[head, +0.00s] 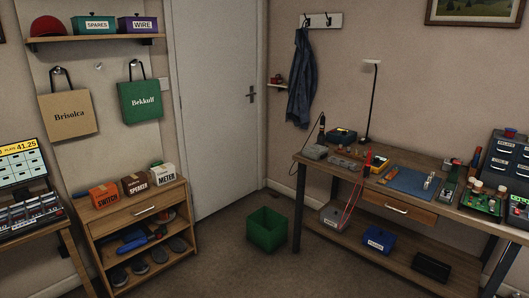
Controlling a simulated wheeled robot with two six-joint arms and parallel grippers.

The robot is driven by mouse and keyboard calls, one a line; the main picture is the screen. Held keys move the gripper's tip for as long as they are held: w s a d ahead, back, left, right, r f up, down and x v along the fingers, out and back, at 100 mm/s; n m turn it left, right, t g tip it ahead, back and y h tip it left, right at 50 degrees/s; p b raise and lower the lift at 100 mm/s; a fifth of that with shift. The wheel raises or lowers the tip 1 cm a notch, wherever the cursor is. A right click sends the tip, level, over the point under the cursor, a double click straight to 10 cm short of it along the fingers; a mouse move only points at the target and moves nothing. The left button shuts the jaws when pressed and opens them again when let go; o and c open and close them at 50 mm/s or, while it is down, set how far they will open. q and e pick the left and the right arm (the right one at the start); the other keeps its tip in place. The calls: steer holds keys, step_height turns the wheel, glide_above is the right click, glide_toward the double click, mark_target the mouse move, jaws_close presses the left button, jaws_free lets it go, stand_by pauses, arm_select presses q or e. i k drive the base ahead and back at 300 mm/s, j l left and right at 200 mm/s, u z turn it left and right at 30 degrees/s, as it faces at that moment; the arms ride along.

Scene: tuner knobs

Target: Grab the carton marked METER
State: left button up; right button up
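The carton marked METER (163,174) is a small whitish box. It stands on top of the wooden shoe cabinet (134,213) at the left, at the right end of a row of cartons. To its left are the brown carton marked SPEAKER (135,184) and the orange carton marked SWITCH (104,195). Neither of my grippers shows in the head view.
A green open bin (267,229) stands on the floor between the cabinet and the cluttered workbench (430,167) at the right. A table with a screen (24,163) is at the left edge. Bags hang above the cabinet. The floor before the door (220,100) is clear.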

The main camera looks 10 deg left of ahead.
mark_target(162, 174)
steer(key=i, duration=0.7)
steer(key=i+l+u, duration=0.15)
steer(key=i, duration=1.25)
steer(key=l+u, duration=0.05)
